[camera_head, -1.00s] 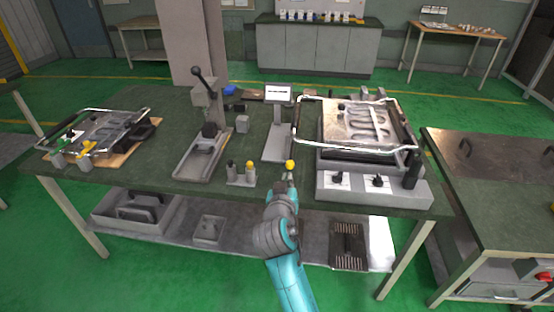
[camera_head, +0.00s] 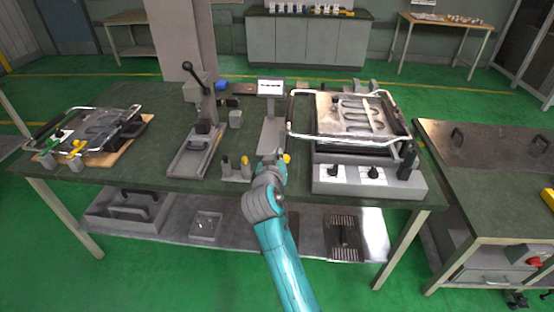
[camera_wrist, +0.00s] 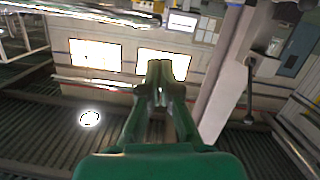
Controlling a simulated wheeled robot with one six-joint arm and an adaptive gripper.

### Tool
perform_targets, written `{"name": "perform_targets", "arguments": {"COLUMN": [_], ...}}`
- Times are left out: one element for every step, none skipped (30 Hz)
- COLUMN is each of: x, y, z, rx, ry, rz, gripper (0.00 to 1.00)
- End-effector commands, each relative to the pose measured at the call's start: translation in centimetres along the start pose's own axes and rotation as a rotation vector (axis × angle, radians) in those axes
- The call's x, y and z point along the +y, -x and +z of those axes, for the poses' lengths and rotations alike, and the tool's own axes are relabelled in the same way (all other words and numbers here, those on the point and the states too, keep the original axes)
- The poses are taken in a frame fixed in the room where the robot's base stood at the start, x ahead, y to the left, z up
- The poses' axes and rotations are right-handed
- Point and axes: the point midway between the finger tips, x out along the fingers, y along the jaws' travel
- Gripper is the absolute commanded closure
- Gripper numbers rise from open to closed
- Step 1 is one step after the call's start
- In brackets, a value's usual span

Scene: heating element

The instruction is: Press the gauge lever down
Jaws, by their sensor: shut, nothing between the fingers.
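The gauge stand (camera_head: 271,128) is grey, with a white-faced display (camera_head: 270,87) on top, near the middle of the bench. A yellow ball knob (camera_head: 287,158) sits at the stand's front end. It looks like the end of the gauge lever, but the rest of the lever is hidden behind my arm. My gripper (camera_head: 279,155) is just left of the knob in the head view; I cannot tell whether they touch. Its fingers (camera_wrist: 160,70) are shut and empty in the wrist view.
A heater plate with a coil (camera_head: 355,112) and chrome handles stands right of the gauge. A press with a black-knobbed lever (camera_head: 200,90) stands left. A small block with pegs (camera_head: 236,172) is close to my gripper's left. The bench front strip is mostly clear.

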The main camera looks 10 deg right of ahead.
Motion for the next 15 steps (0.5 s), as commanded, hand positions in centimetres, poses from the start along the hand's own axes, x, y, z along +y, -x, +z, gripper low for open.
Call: {"name": "perform_targets", "arguments": {"x": [0.1,0.1,0.1,0.1,0.1,0.1,0.1,0.1,0.1,0.1,0.0,0.0,0.0,0.0,0.0], "y": [-1.1,-1.7,-2.4,-3.0,-3.5,-4.3,-4.8,-5.4,-6.1,-6.6,-6.6,-6.7,-6.8,-6.8,-6.9], "z": [-0.1,-0.1,-0.1,-0.1,-0.1,0.0,-0.1,-0.1,-0.1,0.0,0.7,1.4,1.8,2.1,2.5], "rx": [-0.001,-0.001,-0.001,-0.001,-0.001,-0.002,-0.001,-0.001,-0.001,-0.001,-0.003,-0.003,-0.004,-0.003,-0.001], "ry": [-0.001,-0.001,0.000,0.000,0.000,0.000,0.000,0.000,0.000,0.000,0.001,0.002,0.002,0.002,0.001], "rz": [0.002,0.002,0.002,0.001,0.001,0.002,0.002,0.002,0.001,0.001,0.000,-0.001,0.000,0.000,0.000], "gripper": [1.00,1.00,1.00,1.00,1.00,1.00,1.00,1.00,1.00,1.00,1.00,1.00,1.00,1.00,1.00]}}
